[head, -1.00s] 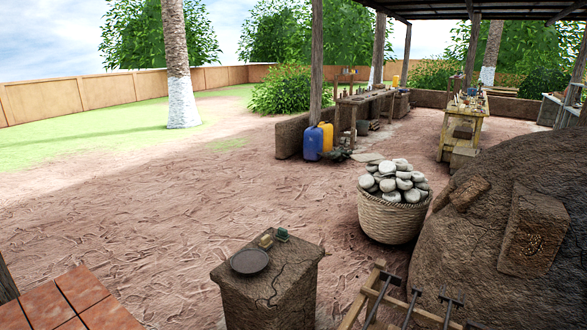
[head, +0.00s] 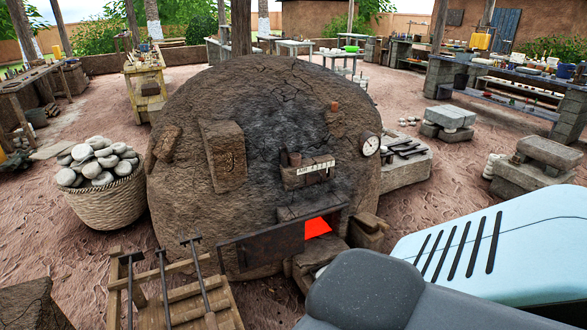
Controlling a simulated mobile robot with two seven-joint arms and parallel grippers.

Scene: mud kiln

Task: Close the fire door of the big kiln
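The big kiln (head: 290,120) is a large brown mud dome in the middle of the head view. Its fire door (head: 262,246) is a dark panel low on the front. Red glow shows in the fire opening (head: 318,228) just right of the door. My own light-blue and dark grey arm parts fill the lower right, in front of the kiln's right foot. Neither gripper's fingers show in the head view.
A wooden rack with long iron tools (head: 165,285) stands in front left of the door. A basket of stones (head: 102,205) is at the left. A stone block (head: 368,230) sits right of the opening.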

